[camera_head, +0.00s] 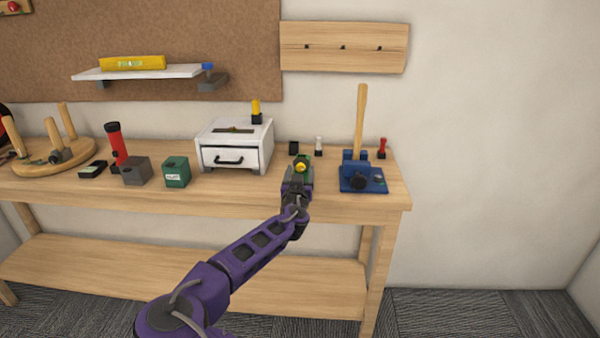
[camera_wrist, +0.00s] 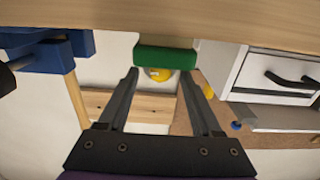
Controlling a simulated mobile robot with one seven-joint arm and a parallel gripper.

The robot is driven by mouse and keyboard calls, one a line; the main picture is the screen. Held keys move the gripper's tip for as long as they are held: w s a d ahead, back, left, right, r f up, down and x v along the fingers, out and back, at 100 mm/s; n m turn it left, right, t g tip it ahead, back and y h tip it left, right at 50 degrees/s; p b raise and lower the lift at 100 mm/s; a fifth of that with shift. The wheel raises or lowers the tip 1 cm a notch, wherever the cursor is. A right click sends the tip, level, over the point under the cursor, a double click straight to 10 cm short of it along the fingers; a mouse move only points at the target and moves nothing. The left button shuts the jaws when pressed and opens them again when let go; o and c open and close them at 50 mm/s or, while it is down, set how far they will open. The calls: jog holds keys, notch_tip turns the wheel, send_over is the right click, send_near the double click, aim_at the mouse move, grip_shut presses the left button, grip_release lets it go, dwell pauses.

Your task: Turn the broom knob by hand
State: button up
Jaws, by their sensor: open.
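A blue clamp (camera_head: 368,184) stands at the bench's right end, with an upright wooden broom handle (camera_head: 361,120) in it and a round black knob (camera_head: 359,182) on its front. The wrist view is upside down; the clamp (camera_wrist: 45,58) is at its upper left, with part of the dark knob (camera_wrist: 5,78) at the edge. My gripper (camera_head: 299,172) is left of the clamp and apart from the knob. Its fingers (camera_wrist: 162,73) are open, and nothing is seen gripped. A green block (camera_wrist: 165,60) with a yellow round part (camera_wrist: 158,75) shows beyond the fingertips.
A white drawer box (camera_head: 234,146) stands left of my gripper. A green box (camera_head: 176,172), grey block (camera_head: 136,171) and red flashlight (camera_head: 117,145) are farther left. A small red piece (camera_head: 382,147) stands behind the clamp. A peg board (camera_head: 343,47) hangs above.

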jog(key=shift+w, duration=0.35)
jog(key=shift+c, duration=0.3)
grip_shut()
jog(key=n, duration=0.3)
jog(key=shift+n, duration=0.4)
jog(key=shift+a+n, duration=0.1)
jog(key=shift+n, duration=1.8)
jog(key=shift+f, duration=0.1)
